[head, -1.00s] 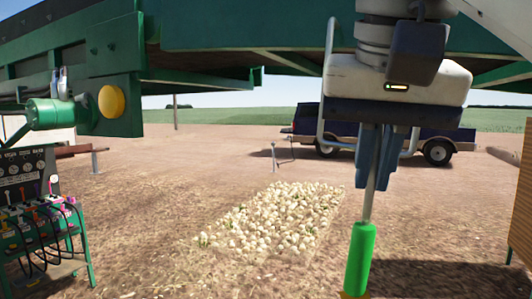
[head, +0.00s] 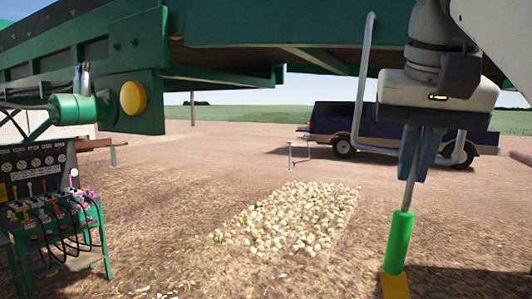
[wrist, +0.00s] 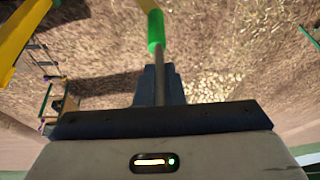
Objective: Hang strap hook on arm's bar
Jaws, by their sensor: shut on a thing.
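My gripper (head: 416,168) is at the right of the head view, pointing down, its dark blue fingers shut on the strap hook's grey metal rod (head: 409,194). Below the fingers, the hook has a bright green sleeve (head: 397,243) and a yellow strap end (head: 395,286). In the wrist view, the green sleeve (wrist: 155,30) lies beyond the fingers (wrist: 159,86). The hook's upper end is hidden by the gripper. A pale grey bent bar (head: 362,90) hangs from the green elevator arm (head: 300,30), left of and partly behind my gripper. I cannot tell the gap between them.
A control stand (head: 45,200) with levers and hoses stands at left. A yellow round cap (head: 132,98) sits on the green frame. Onions (head: 285,220) lie on the ground ahead, with a dark pickup (head: 340,120) behind.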

